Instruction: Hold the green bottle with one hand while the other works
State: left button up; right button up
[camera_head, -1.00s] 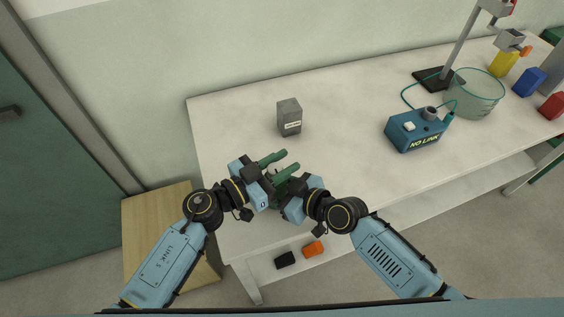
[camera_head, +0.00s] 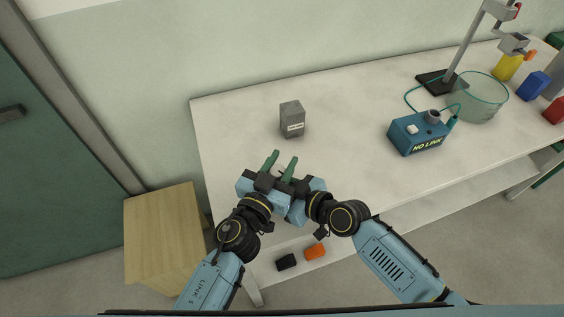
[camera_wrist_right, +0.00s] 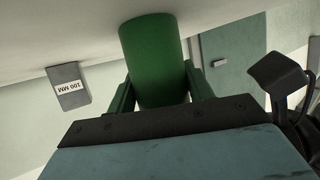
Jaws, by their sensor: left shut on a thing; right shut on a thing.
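The green bottle (camera_wrist_right: 155,60) shows in the right wrist view between the two dark green fingers of my right gripper (camera_wrist_right: 155,95), which is shut on it. In the head view my right gripper (camera_head: 305,192) is mostly covered by the left one, and the bottle is hidden under the grippers. My left gripper (camera_head: 279,170) has its two green fingers pointing away from me, a gap apart, over the place where the bottle is. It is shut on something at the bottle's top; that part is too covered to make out.
A grey block labelled 100 MM (camera_head: 291,120) stands behind the grippers on the white table (camera_head: 345,115). A blue NO LINK box (camera_head: 418,133), a glass vessel (camera_head: 478,98) and a stand (camera_head: 460,50) are at right. A wooden cabinet (camera_head: 160,235) is at left.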

dwell(0.4)
pick_arm(q)
jog(key=o, duration=1)
jog(key=shift+a, duration=0.1)
jog(key=v, duration=1.2)
